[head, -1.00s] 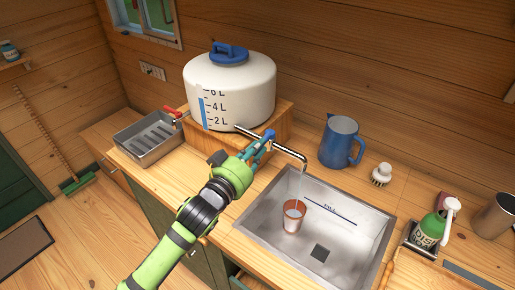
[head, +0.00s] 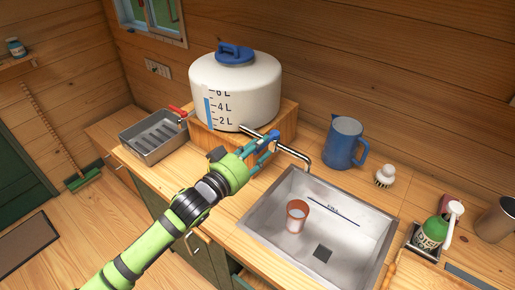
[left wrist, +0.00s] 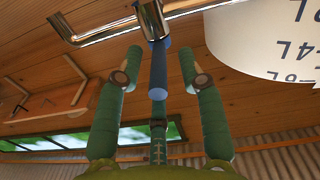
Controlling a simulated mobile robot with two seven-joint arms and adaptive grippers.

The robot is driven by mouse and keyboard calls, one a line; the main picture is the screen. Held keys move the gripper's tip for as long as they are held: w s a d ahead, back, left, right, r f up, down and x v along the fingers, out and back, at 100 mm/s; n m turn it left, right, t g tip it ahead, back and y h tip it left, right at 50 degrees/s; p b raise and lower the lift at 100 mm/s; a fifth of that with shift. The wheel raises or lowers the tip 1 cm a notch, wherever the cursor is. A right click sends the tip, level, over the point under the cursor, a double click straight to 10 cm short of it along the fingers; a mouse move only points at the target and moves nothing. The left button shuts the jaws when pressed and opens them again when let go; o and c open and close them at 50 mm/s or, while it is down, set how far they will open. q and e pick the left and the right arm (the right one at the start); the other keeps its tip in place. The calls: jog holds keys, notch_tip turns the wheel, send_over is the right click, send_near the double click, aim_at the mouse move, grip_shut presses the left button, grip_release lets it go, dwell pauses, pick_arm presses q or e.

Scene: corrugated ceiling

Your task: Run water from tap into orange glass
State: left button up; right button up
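The orange glass (head: 297,215) stands upright in the steel sink, below the end of the tap's spout (head: 295,153). It looks pale inside; the exact water level is hard to tell. I see no stream between spout and glass. The tap's blue lever (head: 274,135) sits on the metal pipe from the white water tank (head: 233,95). My left gripper (head: 266,146) is at the lever. In the left wrist view its fingers (left wrist: 160,57) are apart, with the blue lever (left wrist: 158,68) between them and gaps on both sides. My right gripper is out of view.
The sink (head: 365,225) is open around the glass. A blue jug (head: 342,142) and a white brush (head: 385,175) stand behind it. A green soap bottle (head: 432,232) and a metal cup (head: 495,219) are at right. A metal tray (head: 153,136) is at left.

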pick_arm(q)
jog(key=shift+s+a, duration=0.1)
jog(key=v, duration=1.1)
jog(key=shift+s+a, duration=0.2)
jog(key=shift+s, duration=0.15)
